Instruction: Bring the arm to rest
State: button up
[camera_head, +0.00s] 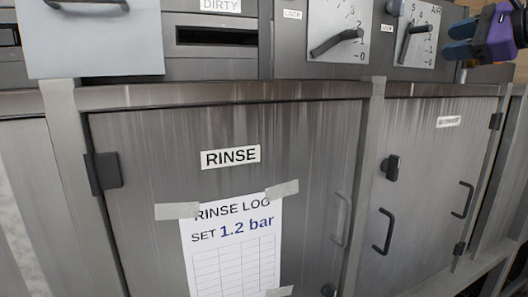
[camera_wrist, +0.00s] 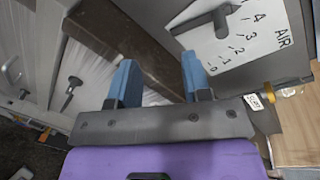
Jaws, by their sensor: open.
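My gripper (camera_wrist: 158,82) shows in the wrist view with its two blue fingers apart and nothing between them. In the head view my gripper (camera_head: 452,42) is at the upper right corner, its blue fingers pointing left, in front of the right dial panel. The fingers appear apart from the panel and the lever on it. In the wrist view the dial panel marked AIR (camera_wrist: 248,40), with a dark lever (camera_wrist: 205,24), lies beyond the right finger.
Below stand a cabinet door labelled RINSE (camera_head: 230,157) with a taped rinse log (camera_head: 232,245), and a right-hand door (camera_head: 425,160) with dark handles. A left dial lever (camera_head: 336,42), a slot under DIRTY (camera_head: 216,36) and a pale drawer front (camera_head: 90,45) line the top.

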jog(key=s+a+f+n+g+h, duration=0.3)
jog(key=s+a+f+n+g, duration=0.1)
jog(key=s+f+n, duration=0.6)
jog(key=s+a+f+n+g+h, duration=0.3)
jog(key=s+a+f+n+g, duration=0.2)
jog(key=s+f+n, duration=0.5)
notch_tip(320, 180, down, 6)
jog(key=shift+s+a+r+h, duration=0.15)
jog(key=shift+s+a+h, duration=0.25)
jog(key=shift+a, duration=0.15)
jog(key=shift+c, duration=0.2)
